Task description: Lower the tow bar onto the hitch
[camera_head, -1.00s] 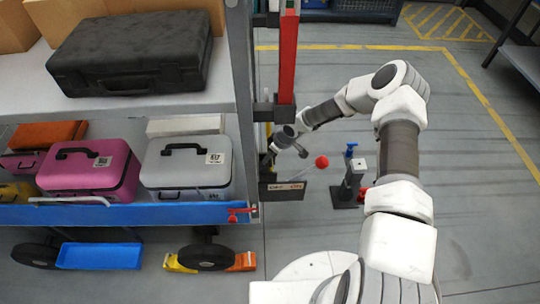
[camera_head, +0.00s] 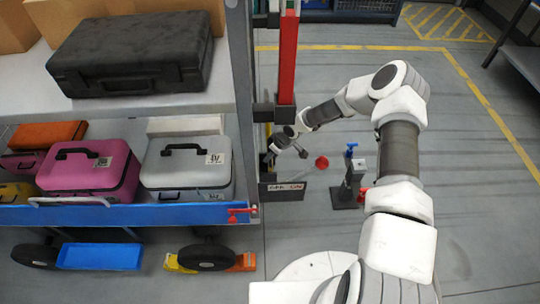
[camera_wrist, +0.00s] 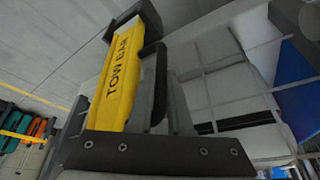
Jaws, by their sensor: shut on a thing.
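The tow bar (camera_wrist: 120,70) shows in the wrist view as a yellow bar lettered TOW BAR, with a dark block at its far end. My gripper (camera_wrist: 160,75) is close against it at its right side and shut on it; the exact contact is partly hidden. In the head view, my gripper (camera_head: 269,158) is low beside the cart's right end, behind a dark lettered plate (camera_head: 283,191).
The cart shelf (camera_head: 120,213) holds pink and grey cases; a black case (camera_head: 135,55) lies above. A red upright (camera_head: 288,60) stands by my wrist. A red ball (camera_head: 322,162) and a dark post with a blue top (camera_head: 352,180) stand right. Open floor lies beyond.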

